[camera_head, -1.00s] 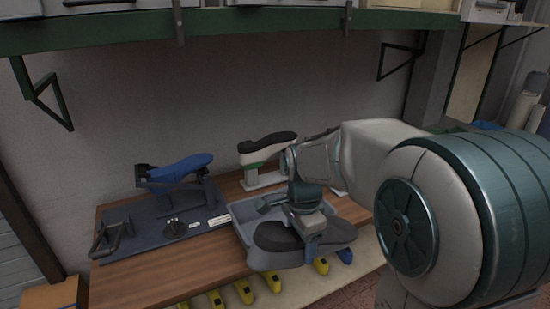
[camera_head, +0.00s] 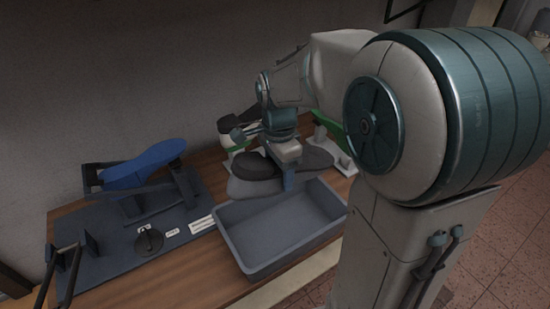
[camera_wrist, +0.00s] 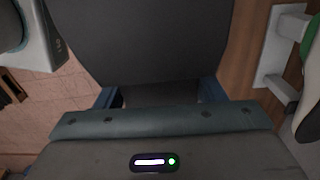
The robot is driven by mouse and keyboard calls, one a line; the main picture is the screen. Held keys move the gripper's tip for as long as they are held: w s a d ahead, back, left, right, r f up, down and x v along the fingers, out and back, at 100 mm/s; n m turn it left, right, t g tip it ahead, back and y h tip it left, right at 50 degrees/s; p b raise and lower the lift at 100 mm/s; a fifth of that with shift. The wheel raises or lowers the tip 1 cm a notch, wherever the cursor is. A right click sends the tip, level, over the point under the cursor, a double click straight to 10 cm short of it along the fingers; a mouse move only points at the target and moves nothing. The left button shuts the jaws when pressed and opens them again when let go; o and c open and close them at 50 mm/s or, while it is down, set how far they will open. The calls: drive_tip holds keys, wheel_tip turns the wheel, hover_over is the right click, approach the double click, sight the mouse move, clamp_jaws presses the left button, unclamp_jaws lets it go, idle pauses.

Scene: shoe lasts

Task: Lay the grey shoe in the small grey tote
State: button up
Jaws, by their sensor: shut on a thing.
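The grey shoe (camera_head: 262,180) has a dark sole and hangs sole up in my gripper (camera_head: 286,177), behind and above the back rim of the tote. My gripper is shut on it, with one finger showing on its near side. In the wrist view the dark sole (camera_wrist: 140,40) of the grey shoe fills the top middle between the fingers (camera_wrist: 160,95). The small grey tote (camera_head: 285,231) lies on the bench's front part, and its visible inside is empty.
A blue shoe last (camera_head: 147,166) sits on a dark fixture board at the left. Behind my gripper, a white and a green shoe (camera_head: 325,124) stand on white stands, partly hidden by my arm. Bare wood shows in front of the board.

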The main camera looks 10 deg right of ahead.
drive_tip(key=shift+s+f+b, duration=0.2)
drive_tip(key=shift+f+b, duration=0.2)
drive_tip(key=shift+f, duration=0.15)
drive_tip(key=shift+f+b, duration=1.4)
drive_tip(key=shift+f, duration=0.5)
drive_tip(key=shift+a, duration=0.2)
drive_tip(key=shift+a, duration=0.15)
wheel_tip(320, 180, down, 8)
drive_tip(key=b, duration=0.6)
drive_tip(key=shift+r, duration=0.25)
drive_tip(key=o, duration=1.3)
